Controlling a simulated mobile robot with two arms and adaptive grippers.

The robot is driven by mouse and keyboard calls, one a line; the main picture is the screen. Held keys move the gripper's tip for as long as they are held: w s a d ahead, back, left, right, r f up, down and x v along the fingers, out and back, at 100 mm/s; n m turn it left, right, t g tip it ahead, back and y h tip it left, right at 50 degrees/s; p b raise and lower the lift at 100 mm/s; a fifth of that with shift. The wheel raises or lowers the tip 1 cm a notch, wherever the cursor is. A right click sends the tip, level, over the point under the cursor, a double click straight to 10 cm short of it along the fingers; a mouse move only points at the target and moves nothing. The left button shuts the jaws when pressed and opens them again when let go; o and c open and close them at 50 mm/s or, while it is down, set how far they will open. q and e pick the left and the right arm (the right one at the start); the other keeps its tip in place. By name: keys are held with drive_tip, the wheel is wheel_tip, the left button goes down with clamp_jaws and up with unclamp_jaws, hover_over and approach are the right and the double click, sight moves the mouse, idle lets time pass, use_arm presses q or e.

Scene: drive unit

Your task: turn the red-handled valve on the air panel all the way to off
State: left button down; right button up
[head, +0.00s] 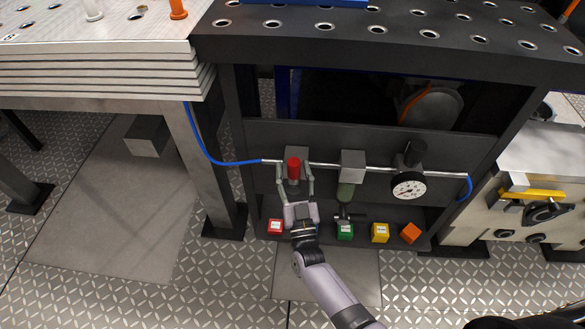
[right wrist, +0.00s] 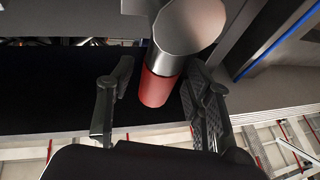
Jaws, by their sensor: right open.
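The dark air panel (head: 400,143) carries a silver pipe with a grey valve block (head: 297,154) at its left. The valve's red handle (head: 293,169) sits at the front of this block. My right gripper (head: 295,176) is open, with one finger on each side of the red handle. In the right wrist view, the red handle (right wrist: 157,88) and its metal end (right wrist: 189,27) show between the spread fingers of my right gripper (right wrist: 155,98). A gap shows on the left; the right finger is close to the handle, and I cannot tell if it touches. My left gripper is not in view.
Red (head: 275,227), green (head: 345,232), yellow (head: 380,233) and orange (head: 411,232) blocks stand on the shelf below. A perforated dark tabletop (head: 390,28) overhangs the panel.

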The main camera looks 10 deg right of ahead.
drive_tip(key=v, duration=1.1)
drive_tip(key=shift+s, duration=0.1)
idle(1.2)
drive_tip(key=s+d+f+n+g+y+p, duration=0.15)
drive_tip(key=s+f+g+p, duration=0.35)
drive_tip(key=f, duration=0.5)
drive_tip(key=s+d+f+n+g+y+p, duration=0.15)
drive_tip(key=s+f+g+p, duration=0.35)
drive_tip(key=f, duration=0.5)
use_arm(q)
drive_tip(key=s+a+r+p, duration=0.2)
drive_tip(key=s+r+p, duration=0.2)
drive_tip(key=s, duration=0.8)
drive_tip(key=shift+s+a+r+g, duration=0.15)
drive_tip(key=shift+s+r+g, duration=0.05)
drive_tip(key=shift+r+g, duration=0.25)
use_arm(e)
drive_tip(key=s+d+f+g, duration=0.2)
drive_tip(key=s+d+g, duration=0.1)
drive_tip(key=s, duration=0.5)
drive_tip(key=s+d+f+g+h, duration=0.1)
drive_tip(key=s+d+f+g, duration=0.2)
drive_tip(key=s, duration=0.6)
drive_tip(key=s+d+f+g+h, duration=0.1)
drive_tip(key=s+d+f+g, duration=0.2)
drive_tip(key=s, duration=0.6)
drive_tip(key=shift+d+f+g, duration=0.25)
drive_tip(key=shift+d+g, duration=0.3)
drive_tip(key=shift+g, duration=0.35)
